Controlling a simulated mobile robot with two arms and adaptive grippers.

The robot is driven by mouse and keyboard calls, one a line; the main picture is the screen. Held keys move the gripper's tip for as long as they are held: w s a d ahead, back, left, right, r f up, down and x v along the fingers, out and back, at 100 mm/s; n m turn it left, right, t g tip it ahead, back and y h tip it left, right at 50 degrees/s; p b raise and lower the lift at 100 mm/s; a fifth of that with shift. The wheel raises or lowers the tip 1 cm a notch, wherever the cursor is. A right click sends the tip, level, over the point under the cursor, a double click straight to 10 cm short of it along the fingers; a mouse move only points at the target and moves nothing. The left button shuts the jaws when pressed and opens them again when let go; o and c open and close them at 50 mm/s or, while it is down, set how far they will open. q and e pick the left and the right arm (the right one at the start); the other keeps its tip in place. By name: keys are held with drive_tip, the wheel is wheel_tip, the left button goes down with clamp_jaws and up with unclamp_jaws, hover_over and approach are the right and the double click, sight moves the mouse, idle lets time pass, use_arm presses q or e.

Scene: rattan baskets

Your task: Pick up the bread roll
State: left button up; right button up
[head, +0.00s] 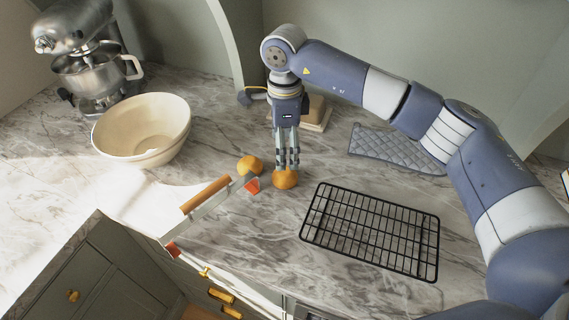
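Two round golden-orange things lie on the marble counter; either could be the bread roll, and I cannot tell them from fruit at this size. One round thing (286,180) is right under my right gripper (288,166). The other round thing (249,165) lies just left of it. My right gripper points straight down, with its fingertips at the top of the nearer round thing. The fingers are close together, and I cannot tell whether they grip it. My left gripper is not in view.
A black wire rack (370,232) lies to the right, with a grey quilted mitt (395,148) behind it. A cream bowl (142,130) and a stand mixer (85,60) stand left. A pale bar with a brown grip (206,195) lies near the front edge.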

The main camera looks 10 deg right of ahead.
sight(285, 173)
drive_tip(key=f, duration=0.1)
drive_tip(key=s+f+p, duration=0.1)
drive_tip(key=f, duration=0.1)
drive_tip(key=shift+f, duration=0.25)
drive_tip(key=shift+w+f, duration=0.1)
drive_tip(key=shift+f, duration=0.2)
drive_tip(key=shift+w+f, duration=0.15)
drive_tip(key=shift+f, duration=0.1)
wheel_tip(285, 173, down, 4)
drive_tip(key=p, duration=0.3)
drive_tip(key=shift+f, duration=0.45)
drive_tip(key=shift+c, duration=0.5)
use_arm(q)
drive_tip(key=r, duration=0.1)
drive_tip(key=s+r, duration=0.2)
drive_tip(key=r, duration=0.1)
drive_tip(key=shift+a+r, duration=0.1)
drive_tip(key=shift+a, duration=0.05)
use_arm(e)
drive_tip(key=c, duration=0.8)
